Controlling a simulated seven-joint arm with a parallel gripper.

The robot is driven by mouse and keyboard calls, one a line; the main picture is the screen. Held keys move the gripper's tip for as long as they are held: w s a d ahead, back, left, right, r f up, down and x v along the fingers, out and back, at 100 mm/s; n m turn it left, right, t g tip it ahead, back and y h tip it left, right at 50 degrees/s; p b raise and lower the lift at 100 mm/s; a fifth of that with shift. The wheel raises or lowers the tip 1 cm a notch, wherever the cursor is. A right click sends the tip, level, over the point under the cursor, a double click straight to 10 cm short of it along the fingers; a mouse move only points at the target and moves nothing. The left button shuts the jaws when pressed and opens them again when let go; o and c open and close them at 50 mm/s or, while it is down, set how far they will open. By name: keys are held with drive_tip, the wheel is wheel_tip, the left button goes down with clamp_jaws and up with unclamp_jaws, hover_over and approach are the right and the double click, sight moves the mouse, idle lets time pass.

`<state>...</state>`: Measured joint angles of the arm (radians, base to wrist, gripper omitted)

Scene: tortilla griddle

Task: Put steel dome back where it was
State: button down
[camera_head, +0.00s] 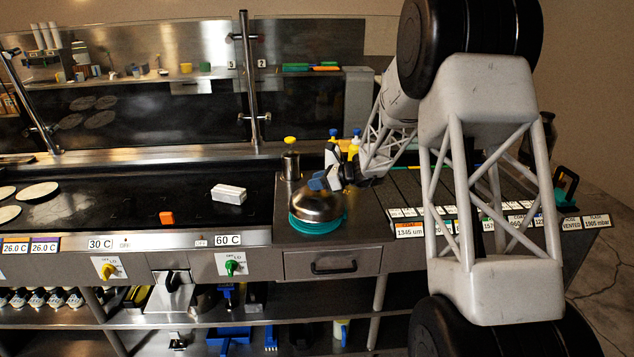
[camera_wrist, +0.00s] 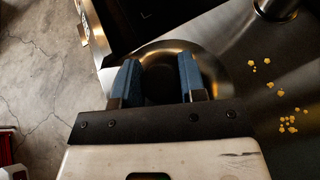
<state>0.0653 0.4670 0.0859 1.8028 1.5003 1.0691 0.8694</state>
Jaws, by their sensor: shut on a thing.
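The steel dome (camera_head: 317,207) is a shiny rounded cover at the right end of the griddle, above the steel counter over the drawer. It is directly over a round teal item (camera_head: 318,226), whose rim shows beneath it; I cannot tell if the dome rests fully on it. My gripper (camera_head: 324,181) is at the top of the dome with its blue fingers shut on it. In the wrist view, the dome (camera_wrist: 213,66) shows behind and between the two fingers of my gripper (camera_wrist: 157,78). The gripped part is hidden between the fingers.
The black griddle (camera_head: 130,200) carries pale tortillas (camera_head: 38,191), a white block (camera_head: 228,193) and an orange block (camera_head: 167,217). A yellow-topped steel canister (camera_head: 291,160) stands behind the dome. Labelled bins (camera_head: 450,211) are on the right. Yellow crumbs (camera_wrist: 290,128) lie on the steel counter.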

drive_tip(key=shift+f, duration=0.4)
drive_tip(key=c, duration=0.7)
unclamp_jaws()
drive_tip(key=shift+r, duration=0.45)
drive_tip(key=v, duration=1.2)
drive_tip(key=shift+f, duration=0.1)
drive_tip(key=shift+s, duration=0.1)
